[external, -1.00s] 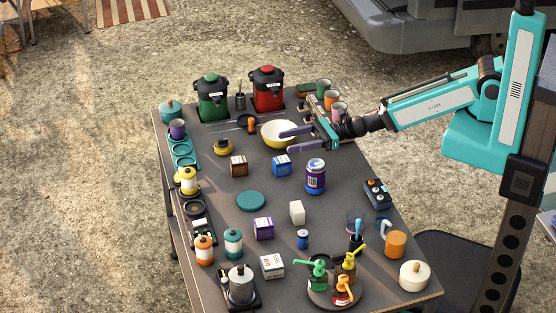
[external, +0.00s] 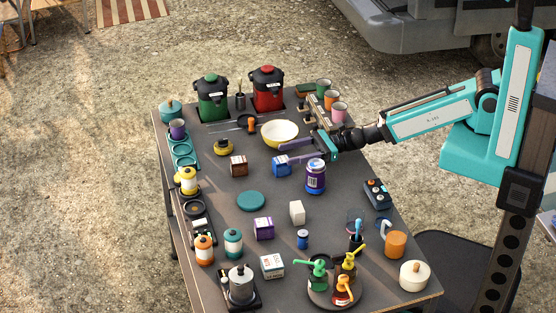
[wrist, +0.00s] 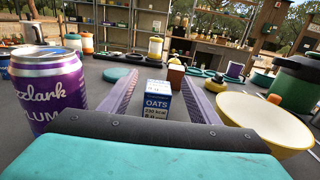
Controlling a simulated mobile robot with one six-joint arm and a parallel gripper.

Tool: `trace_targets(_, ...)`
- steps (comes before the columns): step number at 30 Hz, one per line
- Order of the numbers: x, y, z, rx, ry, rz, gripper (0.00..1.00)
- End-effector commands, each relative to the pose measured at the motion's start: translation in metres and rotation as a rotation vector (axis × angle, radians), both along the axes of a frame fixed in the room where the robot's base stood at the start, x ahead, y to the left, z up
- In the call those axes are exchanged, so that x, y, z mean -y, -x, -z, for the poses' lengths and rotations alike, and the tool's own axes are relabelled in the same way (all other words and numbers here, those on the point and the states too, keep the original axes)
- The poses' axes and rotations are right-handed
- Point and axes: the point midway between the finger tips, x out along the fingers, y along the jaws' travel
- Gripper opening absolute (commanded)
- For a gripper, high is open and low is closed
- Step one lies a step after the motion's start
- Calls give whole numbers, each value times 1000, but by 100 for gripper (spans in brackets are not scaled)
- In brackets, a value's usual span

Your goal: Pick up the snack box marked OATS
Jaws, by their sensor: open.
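The OATS snack box (wrist: 157,104) is a small blue and white carton. In the wrist view it stands upright between my two purple fingers, with its label facing me. In the external view the blue box (external: 281,166) stands on the dark table, just left of the fingertips. My gripper (external: 283,157) is open, reaching in low from the right. In the wrist view the fingers (wrist: 160,88) lie either side of the box with a gap to each; whether either touches it I cannot tell. The box's lower part is hidden by my gripper's body.
A purple can (wrist: 46,95) stands close on the left of the wrist view and near the fingers in the external view (external: 316,177). A yellow-white bowl (external: 279,134) is close on the other side. A brown box (external: 239,166) stands beyond the blue box.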

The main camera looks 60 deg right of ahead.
Motion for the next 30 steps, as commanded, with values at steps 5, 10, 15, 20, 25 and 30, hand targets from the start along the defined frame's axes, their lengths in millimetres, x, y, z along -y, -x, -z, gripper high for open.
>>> trace_targets(5, 0, 0, 15, 0, 0, 0, 56)
trace_targets(10, 0, 0, 26, 0, 0, 0, 56)
trace_targets(15, -3, -3, 31, 1, 0, -1, 56)
trace_targets(20, -8, -7, 31, 1, 0, -1, 56)
trace_targets(25, -12, -11, 30, 0, 0, 0, 56)
trace_targets(30, -14, -13, 29, -1, 1, 0, 56)
